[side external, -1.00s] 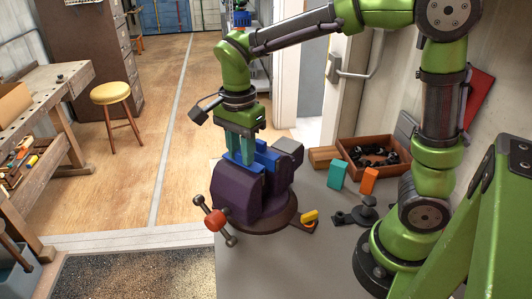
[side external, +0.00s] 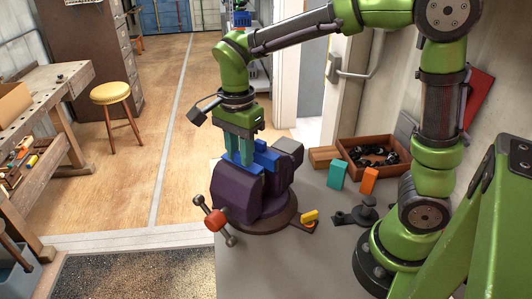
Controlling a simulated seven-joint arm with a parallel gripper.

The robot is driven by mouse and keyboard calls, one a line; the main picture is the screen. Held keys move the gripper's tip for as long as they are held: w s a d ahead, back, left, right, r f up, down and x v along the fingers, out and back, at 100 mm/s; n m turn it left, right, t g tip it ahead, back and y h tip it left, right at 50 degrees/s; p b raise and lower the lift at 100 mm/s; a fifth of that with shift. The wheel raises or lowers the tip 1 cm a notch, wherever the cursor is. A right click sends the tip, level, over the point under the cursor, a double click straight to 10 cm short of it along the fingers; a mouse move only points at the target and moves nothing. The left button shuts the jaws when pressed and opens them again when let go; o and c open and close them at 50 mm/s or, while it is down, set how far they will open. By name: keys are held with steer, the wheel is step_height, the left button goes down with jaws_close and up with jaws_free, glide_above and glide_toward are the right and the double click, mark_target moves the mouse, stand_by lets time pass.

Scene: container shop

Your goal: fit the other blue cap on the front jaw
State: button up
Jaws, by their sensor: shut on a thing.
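A purple vise (side external: 250,198) stands on a round brown base at the front left of the grey bench. One blue cap (side external: 266,157) sits on the rear jaw. My gripper (side external: 242,160) points down over the vise, its teal fingers shut on another blue cap (side external: 236,157) at the front jaw. The fingers partly hide this cap, and I cannot tell whether it is fully seated.
A teal block (side external: 337,175) and an orange block (side external: 369,180) stand on the bench (side external: 290,270). Behind them is a wooden tray (side external: 343,147) of dark parts. The vise handle (side external: 215,220) sticks out at the bench's left edge.

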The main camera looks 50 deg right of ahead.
stand_by(0.3)
steer(key=o, duration=1)
steer(key=shift+r, duration=2.95)
